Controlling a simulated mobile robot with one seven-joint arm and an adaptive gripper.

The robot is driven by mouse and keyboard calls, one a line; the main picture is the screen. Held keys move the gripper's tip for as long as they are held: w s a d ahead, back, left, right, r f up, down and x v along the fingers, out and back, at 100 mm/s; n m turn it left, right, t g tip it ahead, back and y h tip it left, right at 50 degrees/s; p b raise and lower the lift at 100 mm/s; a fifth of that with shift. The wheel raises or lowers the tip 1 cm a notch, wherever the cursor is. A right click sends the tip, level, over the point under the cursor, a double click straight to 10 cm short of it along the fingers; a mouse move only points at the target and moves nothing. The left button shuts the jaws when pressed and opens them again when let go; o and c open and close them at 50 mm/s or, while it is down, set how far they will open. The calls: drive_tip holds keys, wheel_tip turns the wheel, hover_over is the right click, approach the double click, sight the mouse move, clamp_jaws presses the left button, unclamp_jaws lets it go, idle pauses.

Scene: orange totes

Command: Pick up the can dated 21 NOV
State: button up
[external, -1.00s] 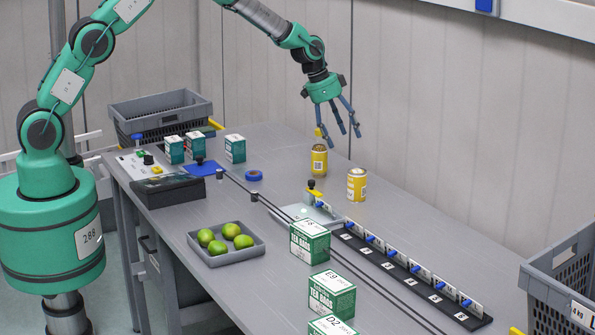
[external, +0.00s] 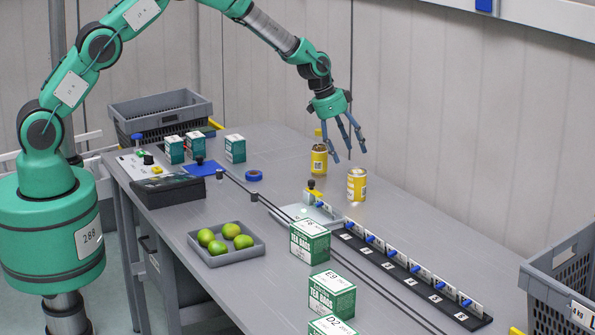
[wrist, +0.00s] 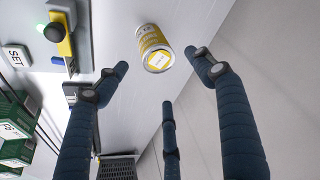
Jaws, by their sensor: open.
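Two yellow cans stand upright near the table's back edge. The farther can (external: 319,160) has a brownish upper part and a white label. The nearer can (external: 357,185) is yellow with white bands. A yellow and white can (wrist: 154,48) shows in the wrist view, beyond my fingertips; it looks like the nearer one. The wrist view also shows the open gripper (wrist: 158,75), with no finger visibly touching the can.
A black rail (external: 410,273) with blue-clipped cards runs in front of the cans. Green tea boxes (external: 310,242) and a grey tray (external: 226,257) of limes stand farther forward. A small device with a yellow part (external: 313,196) is left of the nearer can. A wall rises behind.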

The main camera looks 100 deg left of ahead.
sight(357, 171)
drive_tip(key=shift+x, duration=1.9)
drive_tip(key=shift+x, duration=2.6)
drive_tip(key=c, duration=1.4)
